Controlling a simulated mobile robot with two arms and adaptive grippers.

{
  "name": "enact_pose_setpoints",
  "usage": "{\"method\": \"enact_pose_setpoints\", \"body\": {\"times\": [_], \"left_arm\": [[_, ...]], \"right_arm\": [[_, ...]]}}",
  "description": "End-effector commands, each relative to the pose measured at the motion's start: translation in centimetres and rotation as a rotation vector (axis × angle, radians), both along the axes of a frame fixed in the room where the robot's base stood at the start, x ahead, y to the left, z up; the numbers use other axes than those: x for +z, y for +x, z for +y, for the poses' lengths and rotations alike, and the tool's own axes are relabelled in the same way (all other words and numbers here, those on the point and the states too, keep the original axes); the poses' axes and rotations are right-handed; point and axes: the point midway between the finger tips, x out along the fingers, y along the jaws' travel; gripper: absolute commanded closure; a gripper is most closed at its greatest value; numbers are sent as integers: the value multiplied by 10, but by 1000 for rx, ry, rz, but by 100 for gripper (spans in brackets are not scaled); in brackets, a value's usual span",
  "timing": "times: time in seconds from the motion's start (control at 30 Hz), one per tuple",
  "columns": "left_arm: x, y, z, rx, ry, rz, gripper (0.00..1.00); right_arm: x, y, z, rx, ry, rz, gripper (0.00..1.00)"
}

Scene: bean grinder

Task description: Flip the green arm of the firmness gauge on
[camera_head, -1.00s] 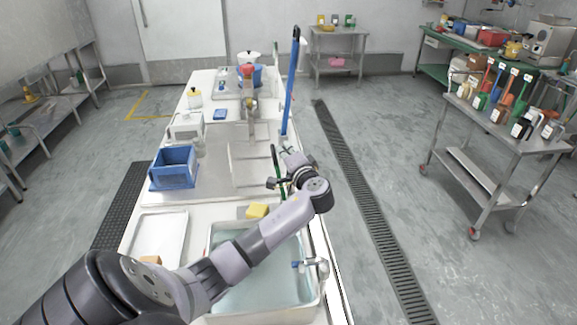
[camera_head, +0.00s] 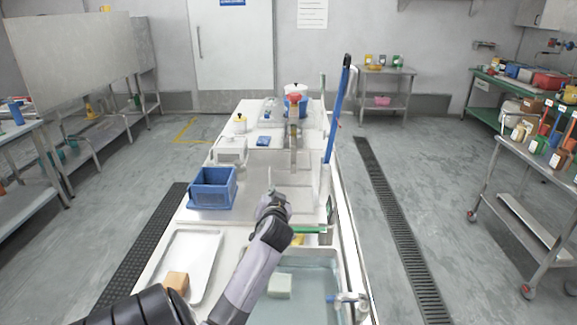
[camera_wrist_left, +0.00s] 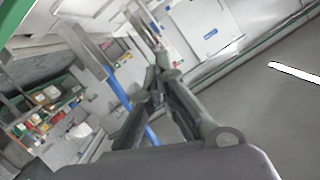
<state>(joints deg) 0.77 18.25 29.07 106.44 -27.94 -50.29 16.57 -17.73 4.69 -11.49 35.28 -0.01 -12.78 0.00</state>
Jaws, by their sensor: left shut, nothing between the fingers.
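A green bar (camera_head: 308,230), which looks like the green arm of the firmness gauge, lies roughly level across the counter, just right of my left wrist in the head view. Its left end is hidden behind my arm. The gauge's body cannot be made out clearly. My left gripper (camera_head: 270,180) points away over the counter beyond the bar, its fingers shut and empty. In the left wrist view the shut gripper (camera_wrist_left: 160,72) has its fingertips together. A green strip at that view's upper left is too close to name. My right gripper is not in view.
A sink (camera_head: 318,292) with a pale block (camera_head: 279,286) is at the front. A white tray (camera_head: 190,255) and blue bin (camera_head: 212,187) stand left. A tall blue pole (camera_head: 337,110) rises at the counter's right edge.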

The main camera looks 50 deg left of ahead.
Motion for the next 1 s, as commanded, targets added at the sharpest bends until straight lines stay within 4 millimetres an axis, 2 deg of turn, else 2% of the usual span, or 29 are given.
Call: {"method": "enact_pose_setpoints", "body": {"times": [0.1, 0.4, 1.0], "left_arm": [[-17, -11, 8, 1, -55, -66, 100], [-40, -24, 19, 1, -145, -179, 100], [-47, -28, 22, 1, -171, -216, 100]], "right_arm": [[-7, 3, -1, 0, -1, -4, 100], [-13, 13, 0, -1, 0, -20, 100], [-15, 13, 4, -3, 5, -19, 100]]}}
